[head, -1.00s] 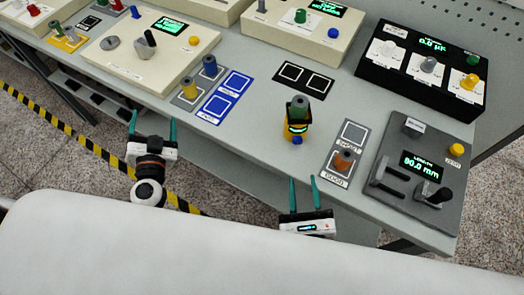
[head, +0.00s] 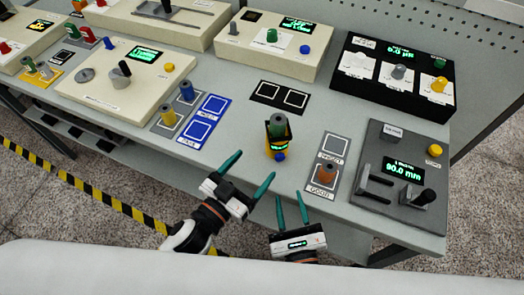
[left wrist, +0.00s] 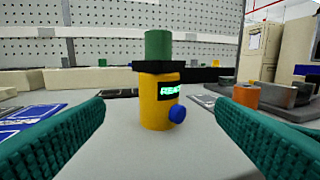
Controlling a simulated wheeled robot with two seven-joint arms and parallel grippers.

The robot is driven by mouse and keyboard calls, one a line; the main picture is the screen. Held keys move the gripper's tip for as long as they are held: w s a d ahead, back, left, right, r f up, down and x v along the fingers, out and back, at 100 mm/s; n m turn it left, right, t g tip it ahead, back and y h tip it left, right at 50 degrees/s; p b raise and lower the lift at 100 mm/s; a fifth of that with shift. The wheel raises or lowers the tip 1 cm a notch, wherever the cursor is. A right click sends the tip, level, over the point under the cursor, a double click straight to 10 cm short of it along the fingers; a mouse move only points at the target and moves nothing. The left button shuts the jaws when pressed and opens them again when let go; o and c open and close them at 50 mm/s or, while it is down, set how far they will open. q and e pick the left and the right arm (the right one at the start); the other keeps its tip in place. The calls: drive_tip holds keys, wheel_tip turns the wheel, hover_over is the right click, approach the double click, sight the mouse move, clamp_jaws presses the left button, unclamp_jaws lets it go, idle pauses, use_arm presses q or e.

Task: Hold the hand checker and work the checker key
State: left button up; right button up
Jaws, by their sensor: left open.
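The hand checker (head: 275,145) stands upright on the grey bench, with a yellow body, black collar, green top and small lit green display. Its blue checker key (head: 280,157) sticks out low on the front. In the left wrist view the hand checker (left wrist: 157,95) stands ahead between my fingers, with the blue key (left wrist: 177,113) at its right side. My left gripper (head: 249,172) is open and empty, short of the checker at the bench's front edge. My right gripper (head: 291,197) is open and empty, lower, in front of the bench.
Right of the checker lies a grey mat (head: 335,145) with an orange-brown spindle (head: 327,173) on its near square. Further right is the grey length gauge (head: 400,180) reading 90.0 mm. A blue mat (head: 201,129) lies to the left and a black mat (head: 280,95) behind.

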sight(271, 146)
use_arm(q)
drive_tip(key=x, duration=1.1)
drive_tip(key=c, duration=1.1)
drive_tip(key=shift+c, duration=0.6)
use_arm(e)
clamp_jaws()
